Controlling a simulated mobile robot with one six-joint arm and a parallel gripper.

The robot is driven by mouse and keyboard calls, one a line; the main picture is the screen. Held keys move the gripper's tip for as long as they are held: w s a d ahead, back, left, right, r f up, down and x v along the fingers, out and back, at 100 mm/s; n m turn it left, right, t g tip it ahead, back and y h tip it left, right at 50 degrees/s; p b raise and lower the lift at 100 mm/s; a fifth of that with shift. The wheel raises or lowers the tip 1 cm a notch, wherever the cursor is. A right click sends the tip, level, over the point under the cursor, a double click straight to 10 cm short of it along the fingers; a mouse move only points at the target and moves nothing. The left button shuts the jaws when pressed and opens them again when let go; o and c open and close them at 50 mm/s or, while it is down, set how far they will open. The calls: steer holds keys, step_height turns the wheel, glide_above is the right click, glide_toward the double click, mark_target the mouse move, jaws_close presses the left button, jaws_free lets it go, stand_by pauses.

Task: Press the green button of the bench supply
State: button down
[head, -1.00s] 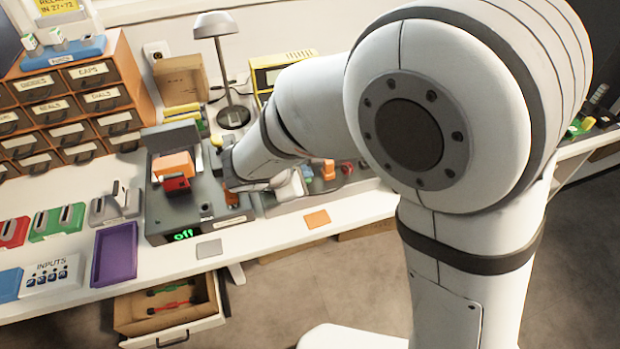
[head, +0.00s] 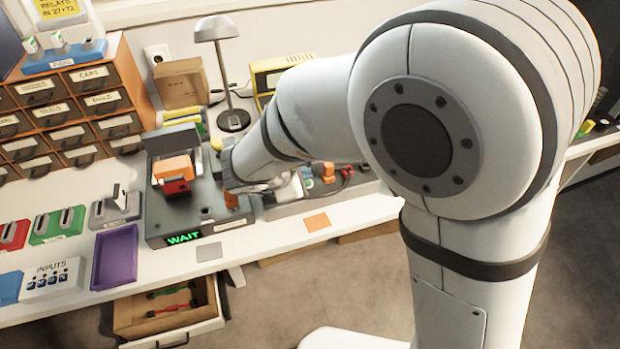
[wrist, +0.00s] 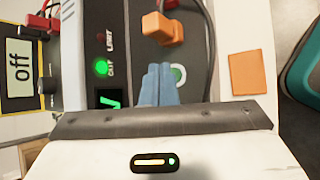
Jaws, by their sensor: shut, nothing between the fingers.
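My gripper (wrist: 160,68) is shut and empty. Its bluish fingertips overlap the button's left edge in the picture; I cannot tell whether they touch it. The panel's back part carries a lit green lamp (wrist: 101,67), a dark red lamp (wrist: 105,41) and a small display (wrist: 109,99) with a green sign. A yellow-framed display (wrist: 19,62) further left reads "off". In the head view my arm hides the button and fingertips.
A grey device (head: 165,226) with a green "WAIT" display (head: 184,238) stands left of my wrist. An orange plug (wrist: 157,27) sticks up from the panel. A lamp (head: 217,28) and yellow unit (head: 266,79) stand behind. An orange square (wrist: 248,73) lies on the front bench edge.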

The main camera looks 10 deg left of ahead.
steer(key=shift+r, duration=0.15)
step_height(320, 180, up, 6)
steer(key=p, duration=0.4)
stand_by(0.3)
stand_by(0.4)
steer(key=s+d+r+m+g+p, duration=0.25)
steer(key=d+m, duration=0.25)
steer(key=d, duration=0.3)
steer(key=s+d+r+m+g+p, duration=0.1)
steer(key=d+r+m, duration=0.25)
steer(key=d, duration=0.35)
steer(key=s+d+r+m+g+p, duration=0.1)
steer(key=s+d+r+m+g, duration=0.1)
steer(key=d+m, duration=0.5)
steer(key=s+d+r+m+y+p, duration=0.2)
steer(key=s+d+r+m+y, duration=0.1)
steer(key=s+d+m, duration=0.3)
steer(key=shift+s+r+m+y, duration=0.3)
steer(key=shift+s+r+m, duration=0.15)
steer(key=shift+s+r, duration=0.05)
